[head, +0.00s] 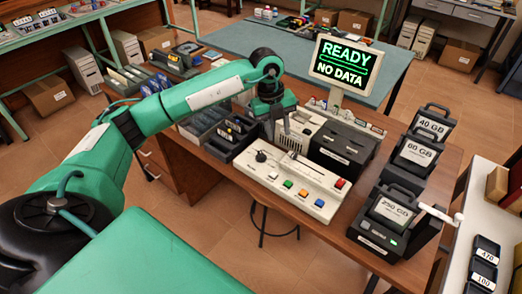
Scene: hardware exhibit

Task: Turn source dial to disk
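The source dial (261,156) looks like a small black knob at the left end of a cream control panel (293,183) on the wooden desk. Its markings are too small to read. My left arm reaches in from the left, and my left gripper (271,132) points down just above and behind the dial, apart from it as far as I can see. Its fingers are small and dark, and I cannot tell whether they are open. A screen (342,64) behind the panel reads "READY" and "NO DATA". My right gripper is not in view.
Colored buttons sit along the panel's front. A black drive unit (342,147) stands behind it. Cases labelled 40 GB (432,124), 60 GB (416,152) and 250 GB (391,211) stand to the right. Bins of disks (212,128) lie to the left, near my arm.

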